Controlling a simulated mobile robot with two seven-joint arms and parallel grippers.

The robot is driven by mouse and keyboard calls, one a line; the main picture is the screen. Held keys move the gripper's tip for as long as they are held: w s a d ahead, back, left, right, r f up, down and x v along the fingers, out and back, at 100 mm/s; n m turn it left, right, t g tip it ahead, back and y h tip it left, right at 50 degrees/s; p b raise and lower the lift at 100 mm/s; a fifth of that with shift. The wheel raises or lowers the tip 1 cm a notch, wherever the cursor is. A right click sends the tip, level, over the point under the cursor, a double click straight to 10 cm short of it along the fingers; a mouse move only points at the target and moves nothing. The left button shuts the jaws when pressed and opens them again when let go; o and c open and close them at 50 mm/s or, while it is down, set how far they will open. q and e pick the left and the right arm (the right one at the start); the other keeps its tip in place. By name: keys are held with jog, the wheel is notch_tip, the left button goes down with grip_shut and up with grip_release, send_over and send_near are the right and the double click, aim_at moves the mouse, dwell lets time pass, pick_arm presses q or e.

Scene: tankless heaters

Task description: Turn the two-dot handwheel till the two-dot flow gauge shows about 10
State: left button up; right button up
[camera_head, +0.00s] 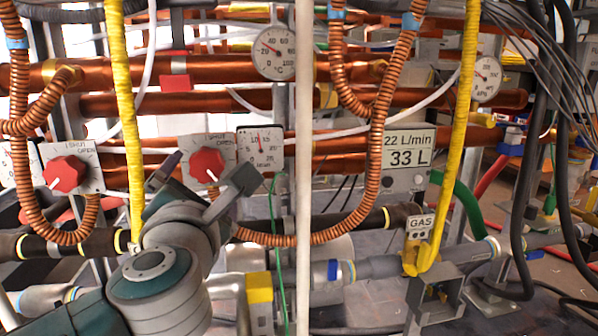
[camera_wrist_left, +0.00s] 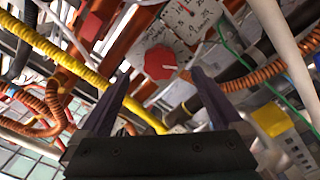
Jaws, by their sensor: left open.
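A red handwheel (camera_head: 207,164) with a white pointer sits on a white plate marked SHUT and OPEN. Its pointer aims down and right. A white gauge (camera_head: 262,150) stands just to its right; its red needle points nearly straight up, seemingly between 10 and 15. The dot marks are too small to read. My left gripper (camera_head: 208,175) is open in front of this handwheel. In the left wrist view the handwheel (camera_wrist_left: 160,62) shows just past the gap between the open fingertips (camera_wrist_left: 160,80); contact cannot be told. My right gripper is not in view.
A second red handwheel (camera_head: 63,173) is further left. A yellow-wrapped pipe (camera_head: 128,120) runs down between the two handwheels. A white vertical pole (camera_head: 303,170) and a corrugated orange hose (camera_head: 372,150) stand to the right. A display (camera_head: 409,149) reads 22 L/min and 33 L.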

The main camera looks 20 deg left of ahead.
aim_at(209, 169)
pick_arm(q)
jog(key=b+x, duration=0.1)
jog(key=x, duration=0.4)
jog(key=shift+f+b, duration=0.1)
jog(key=shift+b, duration=0.3)
jog(key=shift+w+a, duration=0.3)
jog(key=shift+w, duration=0.35)
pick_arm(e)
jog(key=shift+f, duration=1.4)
pick_arm(q)
jog(key=shift+c, duration=0.4)
jog(key=c, duration=1.3)
jog(key=shift+r+m+p, duration=0.25)
jog(key=shift+m+p, duration=0.75)
jog(key=shift+p, duration=0.1)
jog(key=m+p, duration=0.2)
jog(key=shift+d+m, duration=0.1)
jog(key=shift+m, duration=0.2)
jog(key=m+p, duration=0.2)
jog(key=m, duration=0.1)
jog(key=shift+f, duration=0.2)
jog(key=shift+f+m+p, duration=0.15)
jog(key=shift+m+p, duration=0.4)
jog(key=shift+m, duration=1.15)
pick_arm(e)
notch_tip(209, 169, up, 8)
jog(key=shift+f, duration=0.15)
